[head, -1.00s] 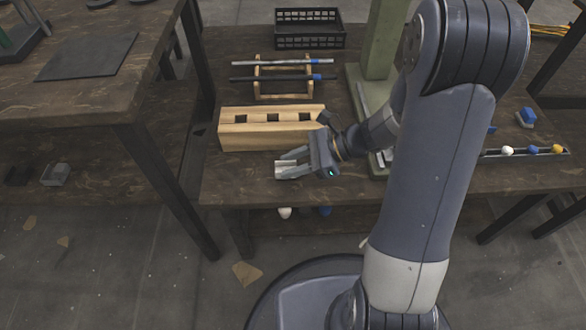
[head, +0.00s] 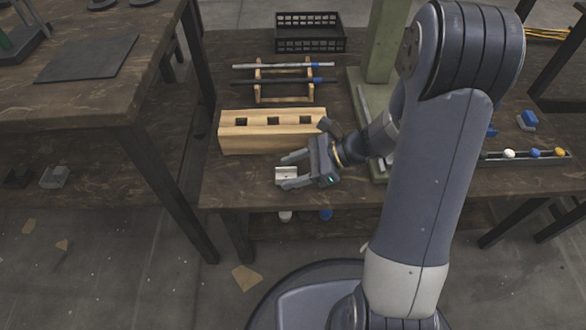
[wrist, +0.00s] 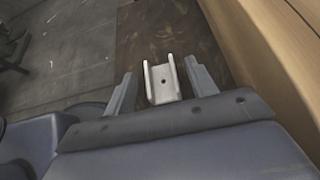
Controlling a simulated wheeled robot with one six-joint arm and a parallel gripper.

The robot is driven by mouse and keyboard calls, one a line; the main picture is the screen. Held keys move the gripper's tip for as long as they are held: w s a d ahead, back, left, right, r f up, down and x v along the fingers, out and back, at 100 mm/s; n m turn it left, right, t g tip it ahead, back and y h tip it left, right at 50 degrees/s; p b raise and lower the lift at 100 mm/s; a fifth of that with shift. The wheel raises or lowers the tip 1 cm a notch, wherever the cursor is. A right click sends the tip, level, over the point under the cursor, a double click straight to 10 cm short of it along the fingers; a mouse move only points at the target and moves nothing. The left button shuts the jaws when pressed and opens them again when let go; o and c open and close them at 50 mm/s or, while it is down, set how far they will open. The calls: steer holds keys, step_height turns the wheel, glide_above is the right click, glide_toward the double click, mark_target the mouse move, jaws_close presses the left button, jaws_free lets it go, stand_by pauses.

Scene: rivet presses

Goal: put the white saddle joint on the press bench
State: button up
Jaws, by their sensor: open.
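The white saddle joint (head: 286,173) is a small U-shaped channel piece on the bench (head: 232,190), near its front edge and in front of a wooden block. It also shows in the wrist view (wrist: 162,82), with a small hole in its base. My gripper (head: 284,171) is open, pointing left in the head view.
The wooden block (head: 270,143) with square holes stands just behind. Behind it are a rod rack (head: 284,91) and a black crate (head: 309,45). A green press column (head: 384,45) stands to the right. A tray of coloured balls (head: 524,155) lies farther right.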

steer(key=p+v, duration=0.5)
steer(key=v, duration=0.7)
steer(key=shift+r, duration=0.1)
